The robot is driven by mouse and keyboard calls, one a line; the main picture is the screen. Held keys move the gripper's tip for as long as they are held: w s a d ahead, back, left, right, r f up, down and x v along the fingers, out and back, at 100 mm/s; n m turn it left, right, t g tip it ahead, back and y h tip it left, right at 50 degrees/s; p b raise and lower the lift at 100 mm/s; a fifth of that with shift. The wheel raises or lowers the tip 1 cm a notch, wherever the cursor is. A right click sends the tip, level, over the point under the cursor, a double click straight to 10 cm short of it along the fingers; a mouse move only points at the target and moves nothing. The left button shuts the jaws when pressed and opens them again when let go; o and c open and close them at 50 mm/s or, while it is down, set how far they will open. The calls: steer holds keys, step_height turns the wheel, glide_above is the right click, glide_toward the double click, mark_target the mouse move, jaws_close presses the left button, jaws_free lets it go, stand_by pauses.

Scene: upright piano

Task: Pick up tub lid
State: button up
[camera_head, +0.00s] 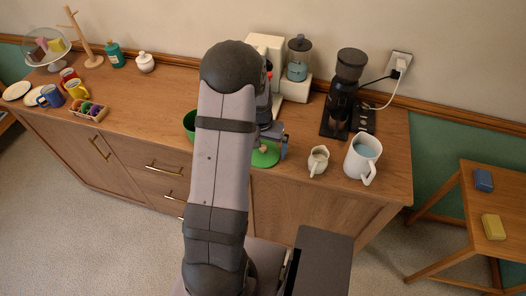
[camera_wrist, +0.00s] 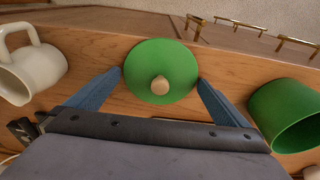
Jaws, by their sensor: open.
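The tub lid (camera_wrist: 162,60) is a green disc with a pale wooden knob (camera_wrist: 159,85) at its middle. It lies on the wooden sideboard top, knob up, near the front edge. In the head view the lid (camera_head: 267,157) is partly hidden by my arm and gripper. My gripper (camera_wrist: 161,80) is open above the lid, with one blue finger on each side of it in the wrist view. The fingers look close to the lid's rim; I cannot tell whether they touch it. The gripper is empty.
A green tub (camera_wrist: 291,115) stands right of the lid in the wrist view. A cream jug (camera_wrist: 32,68) is on the left. In the head view a white pitcher (camera_head: 362,158) and a black grinder (camera_head: 343,95) stand to the right. Drawer handles (camera_wrist: 242,25) line the front.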

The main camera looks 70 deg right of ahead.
steer(key=c, duration=0.8)
steer(key=shift+r, duration=0.15)
